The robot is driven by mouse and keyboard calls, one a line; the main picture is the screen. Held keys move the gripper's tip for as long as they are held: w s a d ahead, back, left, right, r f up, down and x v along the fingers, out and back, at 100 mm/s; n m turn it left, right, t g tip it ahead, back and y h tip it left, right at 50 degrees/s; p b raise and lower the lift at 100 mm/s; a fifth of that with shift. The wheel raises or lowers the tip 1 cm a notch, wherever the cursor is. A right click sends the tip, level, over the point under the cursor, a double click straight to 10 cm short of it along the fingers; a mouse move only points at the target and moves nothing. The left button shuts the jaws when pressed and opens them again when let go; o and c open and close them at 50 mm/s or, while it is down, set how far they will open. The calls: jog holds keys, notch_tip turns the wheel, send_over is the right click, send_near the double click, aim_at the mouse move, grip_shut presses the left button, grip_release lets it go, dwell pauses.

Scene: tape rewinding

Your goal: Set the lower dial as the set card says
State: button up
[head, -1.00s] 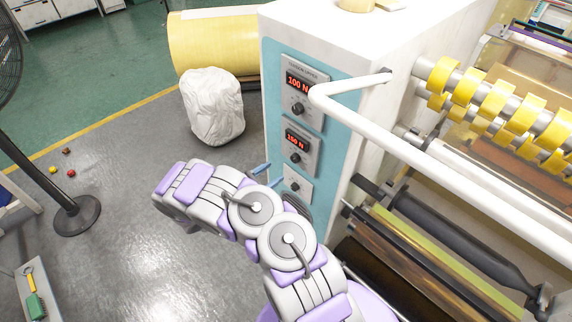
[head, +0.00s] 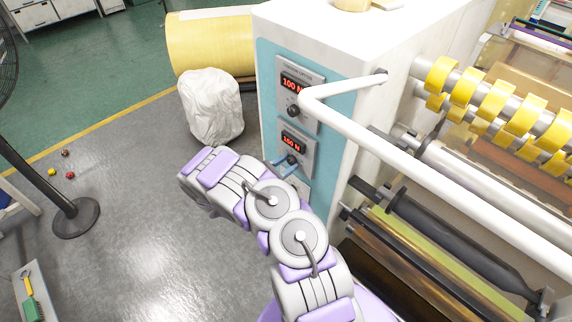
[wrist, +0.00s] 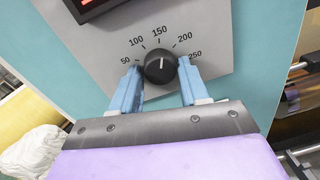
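The lower dial (wrist: 160,67) is a black knob on a grey plate, with a scale marked 50 to 250. Its white mark points up, close to 150. In the head view the lower dial (head: 292,160) sits under a red display (head: 292,142) that seems to read 150 N. My gripper (wrist: 159,77) is open, its blue fingers on either side of the dial. Narrow gaps seem to show between fingers and dial; contact is unclear. The blue fingertips (head: 284,164) also show at the lower panel. I cannot make out a set card.
The upper panel has its own black dial (head: 293,111) and a display (head: 291,84) reading about 100 N. A white bent bar (head: 420,140) crosses in front of the machine at the right. A white bag (head: 212,106) stands on the floor at the left.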

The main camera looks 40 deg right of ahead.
jog(key=shift+a, duration=0.1)
jog(key=c, duration=0.7)
jog(key=shift+n+b, duration=0.4)
jog(key=shift+n, duration=0.1)
jog(key=o, duration=0.7)
jog(key=shift+a, duration=0.1)
jog(key=o, duration=0.4)
jog(key=shift+a+r, duration=0.1)
jog(key=shift+a, duration=0.2)
jog(key=shift+c, duration=0.2)
jog(key=shift+d, duration=0.1)
